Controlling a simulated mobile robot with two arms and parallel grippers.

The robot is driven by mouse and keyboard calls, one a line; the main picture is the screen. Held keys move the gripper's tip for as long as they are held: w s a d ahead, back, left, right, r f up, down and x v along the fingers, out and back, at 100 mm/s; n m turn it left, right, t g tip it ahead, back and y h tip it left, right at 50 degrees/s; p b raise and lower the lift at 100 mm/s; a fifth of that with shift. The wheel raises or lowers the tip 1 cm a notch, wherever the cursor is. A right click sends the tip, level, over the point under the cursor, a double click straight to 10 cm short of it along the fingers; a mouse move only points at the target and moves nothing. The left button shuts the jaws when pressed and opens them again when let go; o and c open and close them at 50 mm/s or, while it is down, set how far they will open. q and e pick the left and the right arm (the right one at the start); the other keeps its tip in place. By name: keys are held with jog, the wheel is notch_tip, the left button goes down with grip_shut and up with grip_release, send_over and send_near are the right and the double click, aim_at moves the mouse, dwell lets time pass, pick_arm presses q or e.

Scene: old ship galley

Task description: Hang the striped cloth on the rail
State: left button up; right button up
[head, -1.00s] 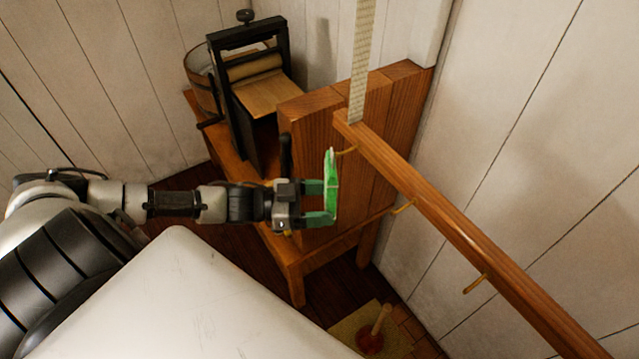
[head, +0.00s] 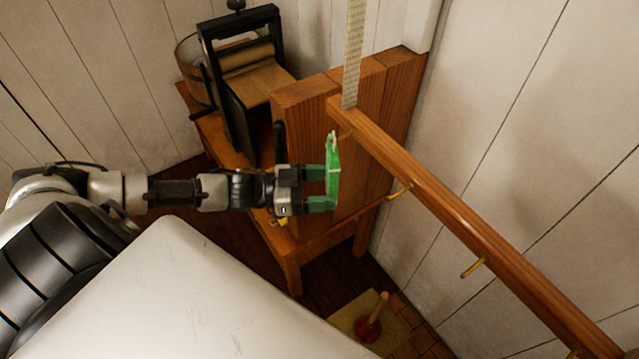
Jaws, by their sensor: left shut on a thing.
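The striped cloth (head: 333,170) shows as a narrow green piece with some white at its top, seen nearly edge-on. My left gripper (head: 322,188) is shut on it and holds it upright in the air. The wooden rail (head: 440,217) runs from upper middle to lower right, with brass hooks along it. I see a gap between cloth and rail but cannot judge the depth. My right gripper is not in view.
A woven strap (head: 353,50) rises from the rail's far end. Behind stands a wooden bench (head: 285,250) with an upright board (head: 300,105) and a black-framed wringer (head: 245,80). A plunger (head: 370,325) stands on a mat below. Plank walls close in on both sides.

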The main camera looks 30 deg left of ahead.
pick_arm(q)
jog(key=shift+w+d+f, duration=0.1)
jog(key=shift+w+f, duration=0.15)
jog(key=shift+f, duration=0.2)
dwell(0.9)
jog(key=o, duration=1)
jog(key=shift+b+v, duration=1.3)
jog(key=shift+v, duration=4.1)
